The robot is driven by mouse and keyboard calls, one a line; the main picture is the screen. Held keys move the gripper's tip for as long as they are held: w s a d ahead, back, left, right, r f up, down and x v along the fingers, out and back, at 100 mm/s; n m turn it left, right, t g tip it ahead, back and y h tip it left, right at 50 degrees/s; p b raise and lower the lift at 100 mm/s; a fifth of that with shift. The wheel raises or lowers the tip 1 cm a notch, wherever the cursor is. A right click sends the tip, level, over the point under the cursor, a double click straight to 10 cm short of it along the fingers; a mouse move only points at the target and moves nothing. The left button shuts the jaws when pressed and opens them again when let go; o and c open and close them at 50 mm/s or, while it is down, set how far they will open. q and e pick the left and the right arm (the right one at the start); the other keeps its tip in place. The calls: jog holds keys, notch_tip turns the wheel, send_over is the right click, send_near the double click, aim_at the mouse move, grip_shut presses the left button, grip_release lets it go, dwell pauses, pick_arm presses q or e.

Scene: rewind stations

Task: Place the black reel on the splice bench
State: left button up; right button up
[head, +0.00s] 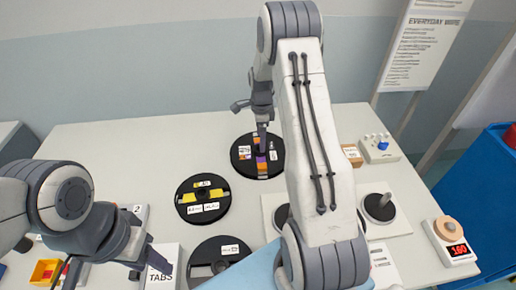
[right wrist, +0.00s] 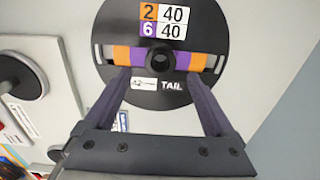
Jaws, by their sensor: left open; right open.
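A black reel with orange and purple bands (head: 245,166) lies flat at the back of the table; its hub, number label and TAIL tag show in the right wrist view (right wrist: 160,98). My right gripper (head: 262,146) is over this reel, its open fingers on either side of the hub (right wrist: 158,62); I cannot tell whether they touch it. A second black reel with yellow parts (head: 203,213) lies nearer, and a third with grey parts (head: 203,254) nearer still. My left gripper (head: 148,266) is open and empty by the TABS box. I cannot tell which surface is the splice bench.
The TABS box (head: 160,279) and a yellow bin (head: 45,270) are at front left. A pale plate with posts (head: 398,222), a device with a red 160 display (head: 455,250) and a blue-knobbed box (head: 380,150) are at right. The table's back left (head: 120,150) is clear.

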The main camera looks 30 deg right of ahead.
notch_tip(320, 180, up, 6)
jog(key=s+a+r+n, duration=0.3)
jog(key=a+n, duration=0.2)
jog(key=a, duration=0.3)
jog(key=s+a+r+n, duration=0.3)
jog(key=a+n, duration=0.2)
jog(key=a, duration=0.2)
jog(key=s+a+r+n, duration=0.3)
jog(key=a+n, duration=0.1)
jog(key=a, duration=0.4)
jog(key=s+a+n, duration=0.4)
jog(key=s+n, duration=0.4)
jog(key=s, duration=0.2)
jog(key=s+a+n+y, duration=0.1)
jog(key=s+a+n, duration=0.3)
jog(key=s+n, duration=0.4)
jog(key=s, duration=0.3)
jog(key=shift+a+r+n+b, duration=0.25)
jog(key=shift+r+n+b, duration=0.05)
jog(key=shift+b, duration=0.05)
